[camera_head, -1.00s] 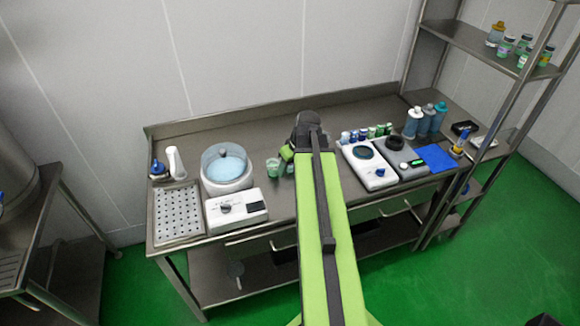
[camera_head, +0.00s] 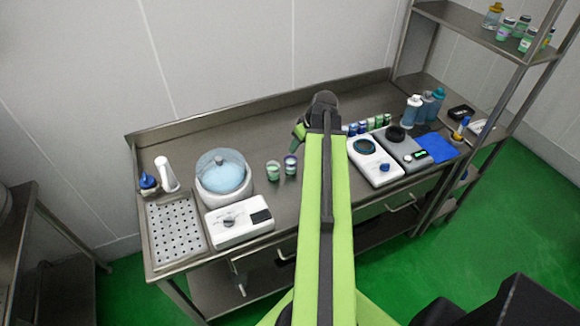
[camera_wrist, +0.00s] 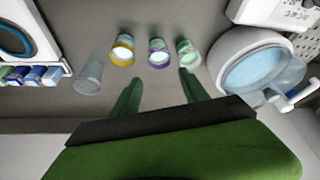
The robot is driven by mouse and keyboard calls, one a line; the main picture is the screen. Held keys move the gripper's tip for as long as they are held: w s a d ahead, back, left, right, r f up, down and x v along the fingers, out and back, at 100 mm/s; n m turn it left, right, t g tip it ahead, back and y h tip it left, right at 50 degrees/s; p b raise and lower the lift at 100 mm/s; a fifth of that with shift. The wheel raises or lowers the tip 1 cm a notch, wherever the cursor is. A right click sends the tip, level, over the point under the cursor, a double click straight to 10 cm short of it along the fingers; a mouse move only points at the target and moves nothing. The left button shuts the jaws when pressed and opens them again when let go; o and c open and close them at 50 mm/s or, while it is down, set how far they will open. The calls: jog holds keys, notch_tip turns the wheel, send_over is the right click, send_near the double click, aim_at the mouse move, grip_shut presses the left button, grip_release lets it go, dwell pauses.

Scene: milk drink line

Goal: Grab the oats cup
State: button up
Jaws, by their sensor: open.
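Several small cups stand in a row on the steel table, and I cannot tell by label which is the oats cup. In the wrist view they are a clear cup (camera_wrist: 88,77), a yellow-rimmed cup (camera_wrist: 122,50), a purple-rimmed cup (camera_wrist: 159,53) and a green cup (camera_wrist: 188,53). In the head view, the green cup (camera_head: 273,171) and the purple-rimmed cup (camera_head: 290,165) show; my arm hides the others. My gripper (camera_wrist: 160,78) is open and empty, with the purple-rimmed cup ahead between its fingers. It also shows above the table in the head view (camera_head: 299,131).
A round water bath (camera_head: 222,175) stands left of the cups, with a perforated tray (camera_head: 177,227) beyond it. A white scale-like device (camera_head: 375,162) and small vials (camera_head: 369,125) stand to the right. The table behind the cups is clear.

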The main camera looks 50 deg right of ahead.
jog(key=b+x, duration=1.5)
jog(key=x, duration=0.2)
jog(key=shift+f, duration=0.3)
jog(key=shift+r, duration=0.15)
jog(key=shift+c, duration=0.4)
grip_shut()
notch_tip(320, 180, up, 10)
jog(key=p, duration=0.9)
jog(key=shift+p, duration=0.3)
